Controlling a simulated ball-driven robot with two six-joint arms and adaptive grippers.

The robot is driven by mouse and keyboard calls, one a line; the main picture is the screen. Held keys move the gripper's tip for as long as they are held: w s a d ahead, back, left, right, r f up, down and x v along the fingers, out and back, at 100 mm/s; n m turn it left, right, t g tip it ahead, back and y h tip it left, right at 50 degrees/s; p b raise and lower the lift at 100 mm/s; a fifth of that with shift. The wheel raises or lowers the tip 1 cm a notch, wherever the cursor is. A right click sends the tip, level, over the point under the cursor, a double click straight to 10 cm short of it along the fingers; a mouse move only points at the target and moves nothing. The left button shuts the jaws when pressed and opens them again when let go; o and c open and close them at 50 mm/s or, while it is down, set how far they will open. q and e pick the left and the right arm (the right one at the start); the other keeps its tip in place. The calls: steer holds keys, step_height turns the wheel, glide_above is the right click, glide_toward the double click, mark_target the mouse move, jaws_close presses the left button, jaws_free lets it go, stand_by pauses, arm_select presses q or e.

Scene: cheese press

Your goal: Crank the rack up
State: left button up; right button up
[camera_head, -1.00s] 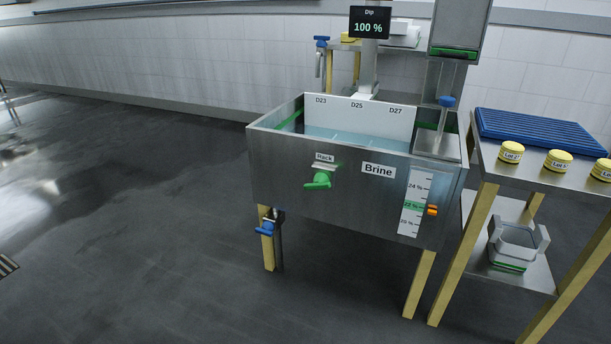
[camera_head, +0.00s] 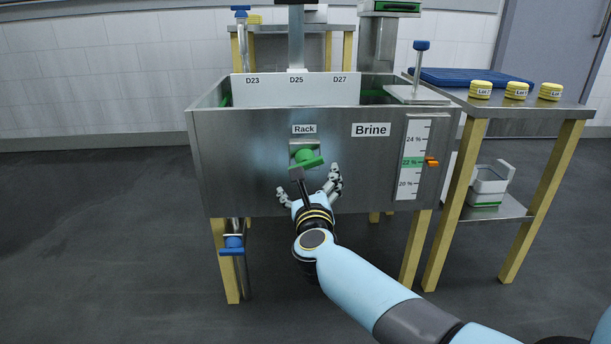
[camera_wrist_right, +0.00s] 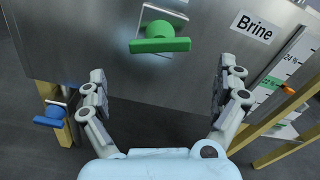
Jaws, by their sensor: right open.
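The green rack crank (camera_head: 308,159) is on the front of the steel brine tank (camera_head: 250,150), under the "Rack" label (camera_head: 304,129). In the right wrist view the crank (camera_wrist_right: 160,40) shows a round hub with a bar handle lying nearly level. My right gripper (camera_head: 310,192) is just below the crank in the head view, in front of the tank. In the right wrist view its fingers (camera_wrist_right: 165,85) are spread wide and empty, with the crank ahead beyond the fingertips. They appear apart from the crank. My left gripper is not in view.
A side table (camera_head: 530,113) with yellow lot cheeses (camera_head: 515,90) and a blue rack (camera_head: 465,77) stands right of the tank. A blue-handled valve (camera_head: 233,243) hangs below the tank's left. An orange pointer (camera_head: 431,162) sits on the percent scale. Floor at left is clear.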

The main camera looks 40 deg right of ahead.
mark_target(306, 168)
steer(key=b+x, duration=0.2)
steer(key=x, duration=0.5)
steer(key=shift+w+d+f, duration=0.15)
steer(key=shift+w+f, duration=0.05)
steer(key=shift+w, duration=0.1)
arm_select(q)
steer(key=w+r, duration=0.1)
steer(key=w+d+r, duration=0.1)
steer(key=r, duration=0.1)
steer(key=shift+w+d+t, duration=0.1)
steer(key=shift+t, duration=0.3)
arm_select(e)
steer(key=shift+w+d+r, duration=0.1)
steer(key=shift+w+d, duration=0.15)
steer(key=shift+w, duration=0.1)
steer(key=shift+c, duration=0.3)
steer(key=c, duration=0.9)
